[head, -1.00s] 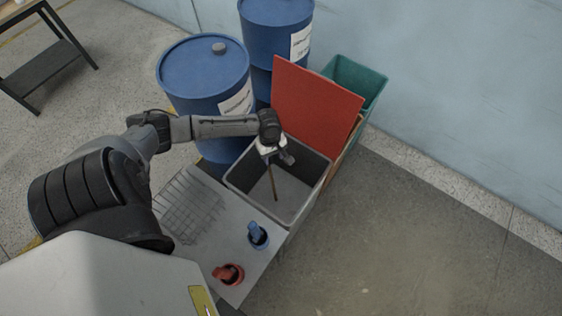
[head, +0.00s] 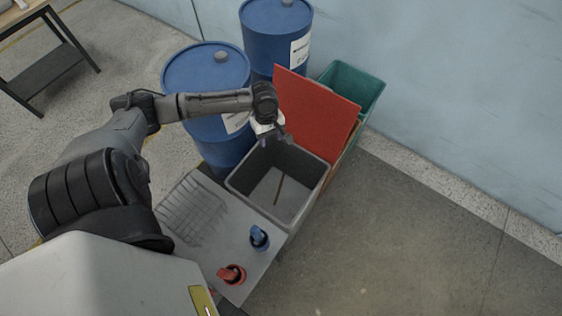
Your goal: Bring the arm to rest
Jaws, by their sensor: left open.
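My left arm reaches in from the left, its forearm (head: 215,103) raised over the blue barrel. My left gripper (head: 264,142) points down above the back left edge of the grey sink bin (head: 309,187). It is open, with nothing seen between its small fingers. A thin brown stick (head: 279,190) lies in the bin, apart from the gripper. My right gripper is not in view.
Blue barrels (head: 205,72) stand behind the bin. A red board (head: 315,110) leans beside a green bin (head: 353,85). The grey drainboard (head: 205,240) carries a blue item (head: 258,237) and a red item (head: 231,274). The floor at right is clear.

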